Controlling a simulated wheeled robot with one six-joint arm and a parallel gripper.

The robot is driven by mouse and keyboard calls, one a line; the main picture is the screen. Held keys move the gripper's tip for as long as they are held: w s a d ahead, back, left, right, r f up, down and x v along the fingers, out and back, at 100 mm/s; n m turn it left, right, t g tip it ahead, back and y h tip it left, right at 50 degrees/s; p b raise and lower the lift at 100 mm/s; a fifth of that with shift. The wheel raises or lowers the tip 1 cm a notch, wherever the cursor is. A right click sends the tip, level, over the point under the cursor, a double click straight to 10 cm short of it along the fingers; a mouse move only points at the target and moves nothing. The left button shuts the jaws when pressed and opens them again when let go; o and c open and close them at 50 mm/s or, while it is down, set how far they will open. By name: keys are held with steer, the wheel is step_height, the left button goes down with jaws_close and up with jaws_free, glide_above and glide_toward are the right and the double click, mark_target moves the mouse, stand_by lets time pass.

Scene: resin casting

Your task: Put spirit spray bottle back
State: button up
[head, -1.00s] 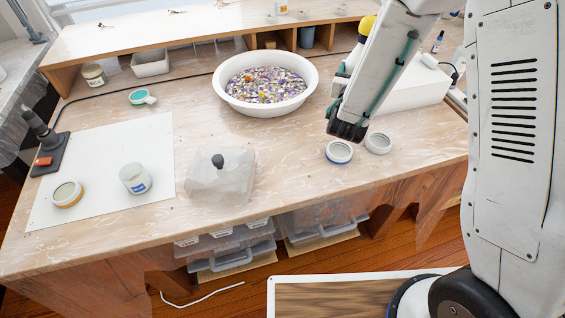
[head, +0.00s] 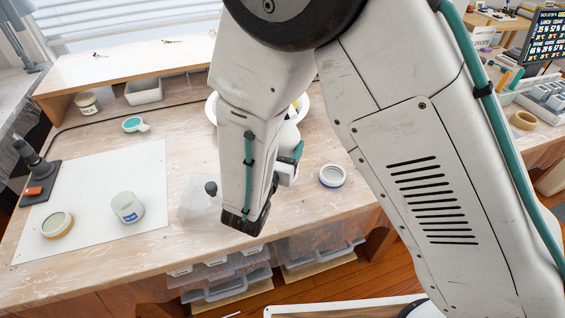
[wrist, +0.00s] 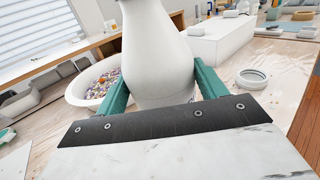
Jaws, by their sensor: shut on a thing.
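The spirit spray bottle (wrist: 157,45) is a smooth white bottle, upright between the teal fingers of my gripper (wrist: 162,85) in the wrist view. My gripper is shut on its lower body; its top is cut off above the frame. In the head view my forearm hides most of the gripper, and only part of the white bottle (head: 286,137) and a teal finger show beside it. They are above the workbench (head: 290,222), in front of the white basin (head: 211,108). I cannot tell the bottle's exact height above the bench.
A clear box with a dark knob (head: 195,205) stands partly behind my forearm. A blue-rimmed ring jar (head: 332,176) is to the right. A white mat (head: 95,180) holds a white cup (head: 127,207) and an amber-rimmed jar (head: 57,225). A long white block (wrist: 240,40) lies beyond the bottle.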

steer(key=shift+f, duration=2.4)
steer(key=o, duration=1.3)
steer(key=shift+s+a, duration=0.1)
steer(key=shift+s, duration=0.05)
steer(key=v, duration=1.1)
steer(key=shift+s, duration=0.35)
